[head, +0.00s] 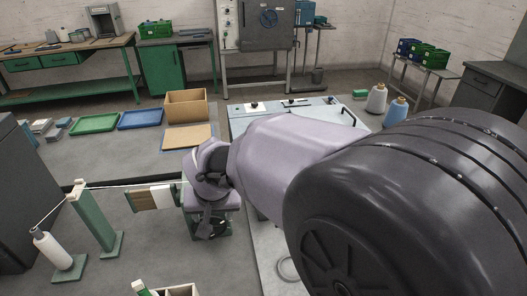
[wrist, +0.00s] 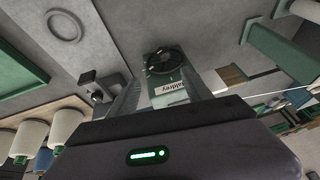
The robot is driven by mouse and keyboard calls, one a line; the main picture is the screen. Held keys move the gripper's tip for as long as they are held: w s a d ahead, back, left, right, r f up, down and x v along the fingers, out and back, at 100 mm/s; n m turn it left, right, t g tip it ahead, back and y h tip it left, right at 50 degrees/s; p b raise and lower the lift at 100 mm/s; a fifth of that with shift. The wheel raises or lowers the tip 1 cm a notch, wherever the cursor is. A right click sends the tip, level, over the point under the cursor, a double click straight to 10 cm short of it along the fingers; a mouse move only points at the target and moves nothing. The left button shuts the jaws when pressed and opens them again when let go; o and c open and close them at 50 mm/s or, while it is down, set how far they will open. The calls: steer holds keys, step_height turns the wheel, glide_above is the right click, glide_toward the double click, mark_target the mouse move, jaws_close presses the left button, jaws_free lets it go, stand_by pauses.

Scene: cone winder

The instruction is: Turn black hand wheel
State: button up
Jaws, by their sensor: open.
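The black hand wheel (wrist: 165,62) shows in the wrist view as a dark spoked ring on a green machine body, above a pale name label (wrist: 171,88). In the head view the hand wheel (head: 217,226) is small, low and partly hidden by my wrist. My gripper (wrist: 168,80) is open, with its two grey fingers apart on either side of the label. The wheel lies beyond the fingertips in the wrist view, and I see no contact. In the head view my gripper (head: 211,212) points down over the machine, its fingers hard to make out.
A pale table (head: 250,121) stands behind my arm. A cardboard box (head: 186,105) and blue tray (head: 139,119) lie behind on open floor.

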steer(key=b+x, duration=0.2)
steer(key=x, duration=0.4)
steer(key=b+x, duration=0.1)
steer(key=x, duration=0.5)
steer(key=a+b+x, duration=0.1)
steer(key=b+x, duration=0.1)
steer(key=x, duration=0.3)
steer(key=shift+f+b, duration=0.3)
steer(key=shift+f, duration=0.05)
jaws_close()
